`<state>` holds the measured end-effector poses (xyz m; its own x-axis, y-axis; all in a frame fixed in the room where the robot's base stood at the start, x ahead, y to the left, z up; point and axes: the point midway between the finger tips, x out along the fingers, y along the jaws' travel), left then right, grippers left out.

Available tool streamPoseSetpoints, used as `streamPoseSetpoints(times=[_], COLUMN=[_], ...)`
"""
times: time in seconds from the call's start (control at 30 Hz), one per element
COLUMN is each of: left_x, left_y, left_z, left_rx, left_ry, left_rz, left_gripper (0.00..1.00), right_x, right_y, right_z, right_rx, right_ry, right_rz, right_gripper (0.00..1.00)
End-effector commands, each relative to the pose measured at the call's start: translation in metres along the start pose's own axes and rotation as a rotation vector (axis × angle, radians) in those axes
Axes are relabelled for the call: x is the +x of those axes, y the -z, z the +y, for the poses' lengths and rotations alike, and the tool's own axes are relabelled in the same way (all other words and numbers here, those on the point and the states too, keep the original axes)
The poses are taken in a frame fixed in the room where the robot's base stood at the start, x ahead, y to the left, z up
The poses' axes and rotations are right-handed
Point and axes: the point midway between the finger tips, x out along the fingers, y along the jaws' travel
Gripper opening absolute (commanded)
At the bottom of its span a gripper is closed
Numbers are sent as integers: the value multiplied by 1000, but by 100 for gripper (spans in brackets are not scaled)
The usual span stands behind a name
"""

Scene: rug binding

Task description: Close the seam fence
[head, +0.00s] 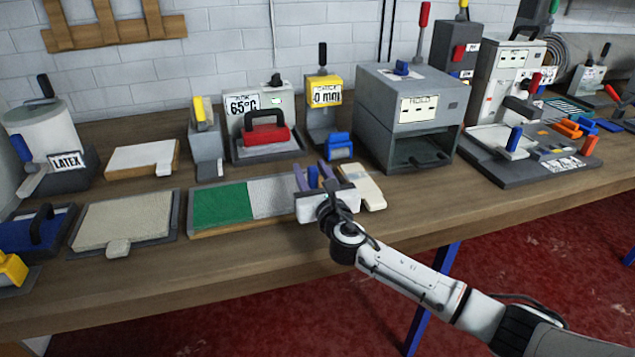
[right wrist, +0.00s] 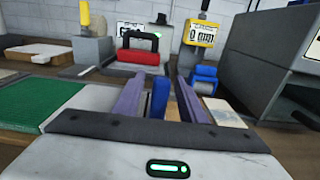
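A board (head: 190,210) in a dark frame, green on its left part and pale grey on its right, lies near the table's front edge. A small blue upright piece (head: 313,177) stands at its right end, also in the right wrist view (right wrist: 158,103); I cannot tell for sure whether it belongs to the seam fence. My right gripper (head: 312,168) has its two purple fingers apart, one on each side of the blue piece, with gaps seen in the right wrist view (right wrist: 161,80). The piece's lower part is hidden by the gripper body. My left gripper is not in view.
A cream block (head: 362,188) lies close right of the gripper.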

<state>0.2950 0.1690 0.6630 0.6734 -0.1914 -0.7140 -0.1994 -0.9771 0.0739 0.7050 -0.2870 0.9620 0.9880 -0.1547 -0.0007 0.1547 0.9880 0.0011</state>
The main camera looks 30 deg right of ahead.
Motion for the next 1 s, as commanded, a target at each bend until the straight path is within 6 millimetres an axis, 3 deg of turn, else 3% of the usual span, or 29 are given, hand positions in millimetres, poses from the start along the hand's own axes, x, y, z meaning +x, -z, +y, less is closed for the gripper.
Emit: streamPoseSetpoints(times=[0.2, 0.4, 1.0], left_x=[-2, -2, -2], left_y=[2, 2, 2], left_z=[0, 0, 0], left_rx=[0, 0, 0], left_ry=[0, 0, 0], left_rz=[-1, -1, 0], left_gripper=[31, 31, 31], right_x=[-42, -67, -73], right_y=[1, 1, 0], right_z=[0, 0, 0], right_rx=[-2, -2, -2], right_ry=[-1, -1, 1], right_rz=[2, 1, 0], right_gripper=[38, 38, 38])
